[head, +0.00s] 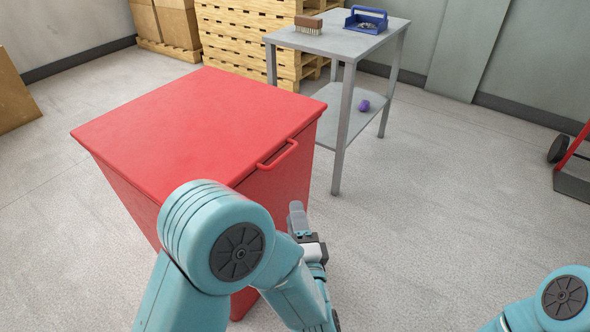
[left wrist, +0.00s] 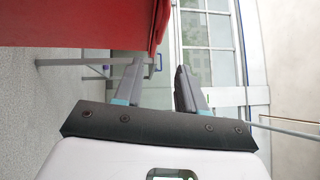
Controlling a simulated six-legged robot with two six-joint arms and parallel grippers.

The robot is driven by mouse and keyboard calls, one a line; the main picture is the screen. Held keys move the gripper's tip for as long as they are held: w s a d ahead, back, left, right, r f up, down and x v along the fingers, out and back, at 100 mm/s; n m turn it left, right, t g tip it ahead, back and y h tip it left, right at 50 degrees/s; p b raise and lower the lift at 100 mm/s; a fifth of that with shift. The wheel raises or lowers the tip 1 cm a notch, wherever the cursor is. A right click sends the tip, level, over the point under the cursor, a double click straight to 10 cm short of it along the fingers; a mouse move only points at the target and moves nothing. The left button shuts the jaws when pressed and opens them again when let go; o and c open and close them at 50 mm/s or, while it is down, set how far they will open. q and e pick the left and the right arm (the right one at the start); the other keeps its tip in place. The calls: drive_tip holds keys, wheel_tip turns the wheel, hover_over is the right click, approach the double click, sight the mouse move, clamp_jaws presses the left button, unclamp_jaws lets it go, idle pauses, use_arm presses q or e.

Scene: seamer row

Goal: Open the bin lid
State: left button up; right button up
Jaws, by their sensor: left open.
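The red bin (head: 270,195) stands in front of me in the head view, with its flat red lid (head: 190,125) lying shut on top. A red bar handle (head: 279,156) sits on the lid's right edge. My left gripper (head: 299,213) is low beside the bin's right side, below the handle and apart from it. In the left wrist view the left gripper (left wrist: 158,75) is open with nothing between its fingers. The red bin (left wrist: 85,22) fills the upper left there. My left arm hides part of the bin's front. My right gripper is out of view.
A grey table (head: 345,42) behind the bin holds a brush (head: 308,25) and a blue caddy (head: 366,20); a purple item (head: 364,106) lies on its lower shelf. Pallets (head: 250,40) and cartons (head: 167,22) stand behind. A red hand truck (head: 573,150) is at right. Floor right of the bin is clear.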

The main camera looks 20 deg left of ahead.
use_arm(q)
drive_tip(key=b+x, duration=0.3)
drive_tip(key=x, duration=1.3)
drive_tip(key=shift+a+r, duration=0.15)
drive_tip(key=shift+a, duration=0.1)
clamp_jaws()
